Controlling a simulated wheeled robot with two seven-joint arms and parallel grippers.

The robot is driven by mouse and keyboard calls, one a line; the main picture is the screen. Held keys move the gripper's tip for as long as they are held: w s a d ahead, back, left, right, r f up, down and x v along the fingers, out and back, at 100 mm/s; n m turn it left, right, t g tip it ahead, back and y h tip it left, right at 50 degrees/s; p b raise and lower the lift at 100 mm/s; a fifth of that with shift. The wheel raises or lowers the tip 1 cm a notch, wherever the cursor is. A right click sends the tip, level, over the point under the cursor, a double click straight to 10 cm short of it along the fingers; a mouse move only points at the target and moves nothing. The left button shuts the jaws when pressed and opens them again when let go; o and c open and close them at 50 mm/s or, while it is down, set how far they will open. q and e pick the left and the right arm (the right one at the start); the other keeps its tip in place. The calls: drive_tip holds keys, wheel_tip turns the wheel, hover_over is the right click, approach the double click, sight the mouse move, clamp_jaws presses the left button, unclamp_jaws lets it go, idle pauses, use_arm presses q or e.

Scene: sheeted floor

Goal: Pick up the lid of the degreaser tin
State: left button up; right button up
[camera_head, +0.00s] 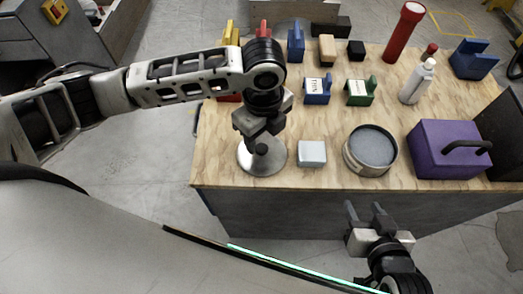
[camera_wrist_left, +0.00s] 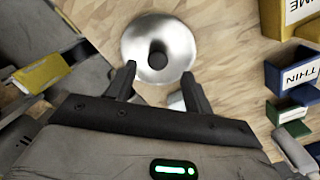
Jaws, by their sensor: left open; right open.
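A round silver lid (camera_head: 275,162) with a dark knob lies flat near the front left of the wooden table. In the left wrist view the lid (camera_wrist_left: 135,45) shows whole, with its knob (camera_wrist_left: 158,56) at the middle. My left gripper (camera_head: 262,140) hangs right above the lid, pointing down. In the wrist view its open fingers (camera_wrist_left: 158,78) are apart, with the knob just ahead of the gap. I cannot tell how high they are above the knob. A round grey tin (camera_head: 348,158) stands to the right. My right gripper (camera_head: 364,211) is open and empty at the table's front edge.
A small pale grey block (camera_head: 312,154) sits close to the lid's right. A purple box (camera_head: 435,160) with a black handle, a white bottle (camera_head: 417,82) and a red cylinder (camera_head: 402,35) stand further right. Blue and green holders stand behind.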

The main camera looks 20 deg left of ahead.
sight(261, 148)
use_arm(q)
wheel_tip(261, 148, down, 4)
drive_tip(key=shift+s+a+r, duration=0.15)
drive_tip(key=c, duration=1.1)
drive_tip(key=shift+o, duration=0.2)
drive_tip(key=shift+r, duration=0.1)
